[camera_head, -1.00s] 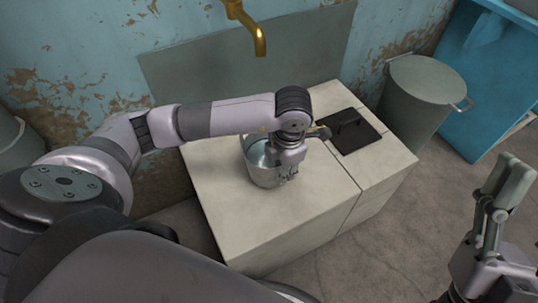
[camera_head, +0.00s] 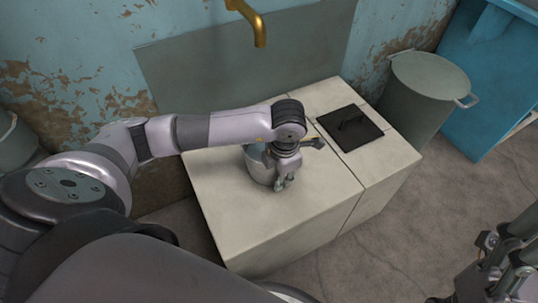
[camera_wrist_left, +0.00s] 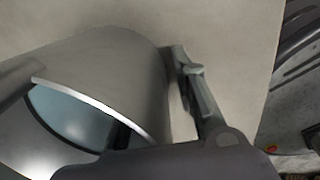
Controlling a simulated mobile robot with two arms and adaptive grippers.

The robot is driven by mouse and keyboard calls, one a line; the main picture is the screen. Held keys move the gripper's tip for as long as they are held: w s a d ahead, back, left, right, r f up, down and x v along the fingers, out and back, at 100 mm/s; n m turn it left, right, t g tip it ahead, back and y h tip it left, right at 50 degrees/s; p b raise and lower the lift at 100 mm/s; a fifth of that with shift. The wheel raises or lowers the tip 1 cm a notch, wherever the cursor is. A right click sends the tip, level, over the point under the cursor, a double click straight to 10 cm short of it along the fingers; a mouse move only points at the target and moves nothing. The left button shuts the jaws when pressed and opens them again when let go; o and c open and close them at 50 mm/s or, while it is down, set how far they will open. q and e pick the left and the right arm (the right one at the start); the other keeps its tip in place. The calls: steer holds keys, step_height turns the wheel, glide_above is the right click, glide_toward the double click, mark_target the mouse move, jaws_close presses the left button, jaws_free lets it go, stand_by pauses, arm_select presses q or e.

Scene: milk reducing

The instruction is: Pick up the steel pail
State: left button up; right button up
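The steel pail (camera_head: 257,168) stands upright on the pale counter, partly hidden by my left gripper in the head view. My left gripper (camera_head: 284,184) points down at the pail's right front side. In the left wrist view the pail (camera_wrist_left: 110,70) fills the left, with its rim and bluish inside showing. One finger (camera_wrist_left: 194,85) is outside the pail's wall with a narrow gap; a dark part inside the rim may be the other finger. The grip looks open. My right gripper (camera_head: 522,245) is at the lower right edge, partly cut off, its fingers apart and empty.
The pale counter (camera_head: 310,205) has free room in front of the pail. A black square plate (camera_head: 350,127) lies on its right part. A brass tap (camera_head: 258,25) hangs above the back. A large grey bin (camera_head: 425,90) stands to the right.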

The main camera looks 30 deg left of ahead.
arm_select(q)
jaws_close()
steer(key=shift+w+r, duration=0.1)
stand_by(0.6)
